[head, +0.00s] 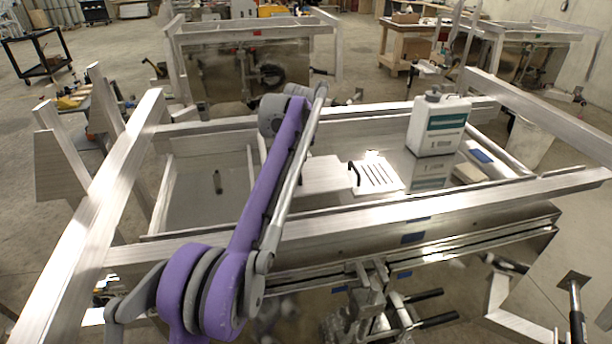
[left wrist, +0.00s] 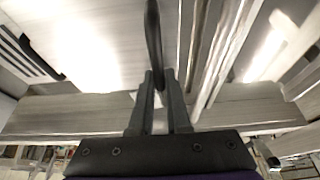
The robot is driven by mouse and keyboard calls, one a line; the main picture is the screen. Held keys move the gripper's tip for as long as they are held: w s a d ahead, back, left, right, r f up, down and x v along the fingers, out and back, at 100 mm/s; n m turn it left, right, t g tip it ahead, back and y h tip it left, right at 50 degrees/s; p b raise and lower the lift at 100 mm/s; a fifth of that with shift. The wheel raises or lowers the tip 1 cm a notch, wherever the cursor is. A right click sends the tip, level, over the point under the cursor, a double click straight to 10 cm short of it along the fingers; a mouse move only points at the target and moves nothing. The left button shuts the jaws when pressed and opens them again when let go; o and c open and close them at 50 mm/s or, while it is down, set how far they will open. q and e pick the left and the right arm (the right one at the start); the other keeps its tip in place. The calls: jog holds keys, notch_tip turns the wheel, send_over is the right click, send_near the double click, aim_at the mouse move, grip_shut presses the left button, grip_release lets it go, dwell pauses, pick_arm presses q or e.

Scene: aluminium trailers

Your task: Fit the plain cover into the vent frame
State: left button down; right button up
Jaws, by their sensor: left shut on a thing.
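A pale plain panel, which looks like the plain cover (head: 318,175), shows right of my purple left arm in the trailer bed; the arm hides part of it. In the left wrist view my left gripper (left wrist: 158,80) is shut on a thin dark handle (left wrist: 153,35), with a pale flat surface (left wrist: 75,60) beside it. I cannot tell whether the cover is raised or resting. The vent frame is not clearly visible. In the head view my left gripper is hidden behind my arm. My right gripper is not in view.
A slotted plate (head: 377,180) with a black handle lies right of the plain panel; it also shows in the left wrist view (left wrist: 22,52). A white and green jug (head: 437,125) stands farther right. The trailer's front rail (head: 400,211) and tall left beam (head: 95,220) border the bed.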

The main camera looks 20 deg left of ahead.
aim_at(296, 175)
pick_arm(q)
notch_tip(296, 175, down, 6)
jog(key=shift+w+r+b, duration=0.1)
jog(key=shift+r+b, duration=0.1)
jog(key=shift+b, duration=0.15)
jog(key=shift+r, duration=0.1)
jog(key=shift+f, duration=0.25)
jog(key=c, duration=0.9)
grip_release()
jog(key=shift+r, duration=0.1)
jog(key=shift+r, duration=0.1)
jog(key=p+v, duration=0.1)
jog(key=v, duration=1.1)
